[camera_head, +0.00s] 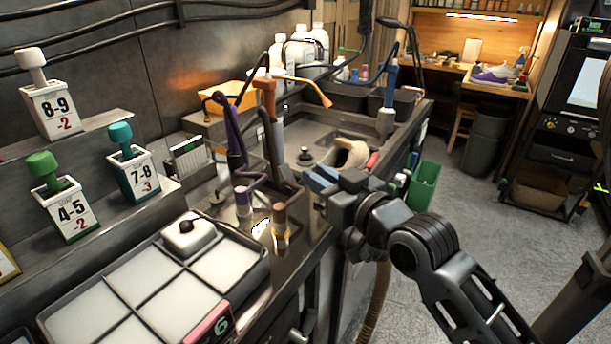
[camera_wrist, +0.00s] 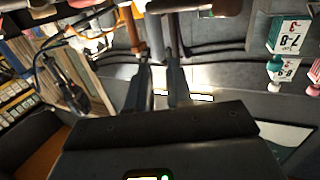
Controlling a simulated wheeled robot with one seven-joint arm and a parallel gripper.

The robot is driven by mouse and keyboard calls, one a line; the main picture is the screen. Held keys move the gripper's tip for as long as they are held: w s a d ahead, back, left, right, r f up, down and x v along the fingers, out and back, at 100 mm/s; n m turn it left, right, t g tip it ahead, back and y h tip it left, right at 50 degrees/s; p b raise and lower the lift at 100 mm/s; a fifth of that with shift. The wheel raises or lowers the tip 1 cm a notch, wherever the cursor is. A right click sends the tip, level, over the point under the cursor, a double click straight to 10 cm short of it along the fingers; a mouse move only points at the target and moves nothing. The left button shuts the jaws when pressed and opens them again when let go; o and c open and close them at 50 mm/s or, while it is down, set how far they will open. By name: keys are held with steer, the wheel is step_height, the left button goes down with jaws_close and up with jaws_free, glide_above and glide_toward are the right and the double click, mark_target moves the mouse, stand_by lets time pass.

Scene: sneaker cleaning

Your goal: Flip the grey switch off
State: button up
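A small white box marked 8-9 (camera_head: 56,108) sits on the shelf at the upper left, and a pale grey-white knob (camera_head: 31,57) is raised above it. This is the palest knob, but I cannot tell for sure that it is the grey switch. Beside and below it are box 7-8 (camera_head: 137,176) with a teal knob and box 4-5 (camera_head: 70,212) with a green knob. My gripper (camera_wrist: 158,58) shows two dark fingers with a gap between them, seemingly empty. It is over the counter by the orange and brown posts, well to the right of the boxes.
An orange-topped post (camera_head: 264,86), a purple post (camera_head: 236,140) and a short brown post (camera_head: 281,215) stand close to my gripper. A white-tiled tray (camera_head: 257,272) lies at the front left. A sink holds a brush (camera_head: 352,154). A green bin (camera_head: 424,186) stands beyond.

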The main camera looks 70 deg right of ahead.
steer(key=s+a+f+n+y, duration=0.1)
steer(key=a+f, duration=0.1)
steer(key=a, duration=0.2)
steer(key=s+a+f+n+y, duration=0.1)
steer(key=a+f+y, duration=0.1)
steer(key=a, duration=0.3)
steer(key=s+a+f+n+y, duration=0.1)
steer(key=a+f, duration=0.2)
steer(key=a, duration=0.1)
steer(key=shift+s+a+f+t+y, duration=0.1)
steer(key=shift+s+a+t+y, duration=0.05)
steer(key=shift+s+t+y, duration=0.2)
jaws_close()
steer(key=s+a+f+n+y, duration=0.2)
steer(key=s+a+y, duration=0.3)
steer(key=s+a, duration=0.5)
steer(key=a+n, duration=0.1)
steer(key=a, duration=0.1)
steer(key=shift+s+a+n, duration=0.25)
steer(key=shift+a+n, duration=0.05)
steer(key=shift+a, duration=0.1)
